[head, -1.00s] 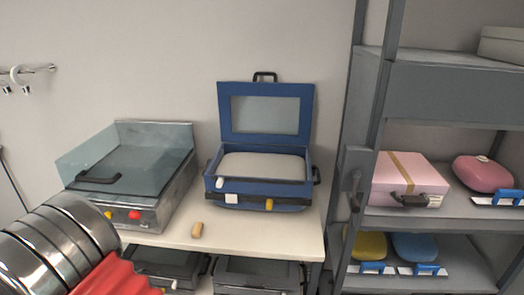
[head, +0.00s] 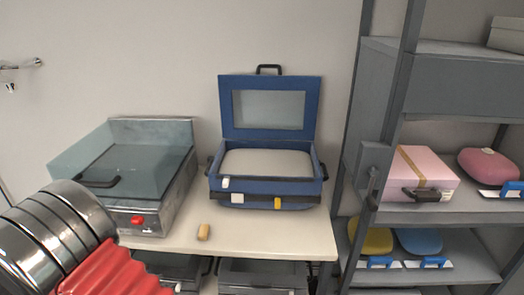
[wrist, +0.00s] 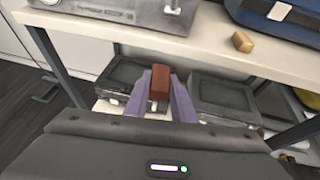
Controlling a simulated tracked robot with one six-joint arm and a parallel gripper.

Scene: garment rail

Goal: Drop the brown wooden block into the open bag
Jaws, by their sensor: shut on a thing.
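The brown wooden block (wrist: 160,82) is reddish brown and stands between the purple fingers of my gripper (wrist: 160,90) in the wrist view. My gripper is shut on it, in front of the table's edge. The gripper and the held block do not show in the head view. The open bag (head: 266,190) is a blue case on the table, its lid raised against the wall. A pale padded surface shows inside. Its lower front also shows in the wrist view (wrist: 290,25), at upper right, beyond the gripper and apart from it.
A tan block (head: 203,232) lies on the table (head: 270,235) in front of the case. A metal appliance with a glass lid (head: 140,165) stands left. Dark trays (head: 262,275) sit below. A grey shelf rack (head: 445,90) with a pink box (head: 418,175) stands right.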

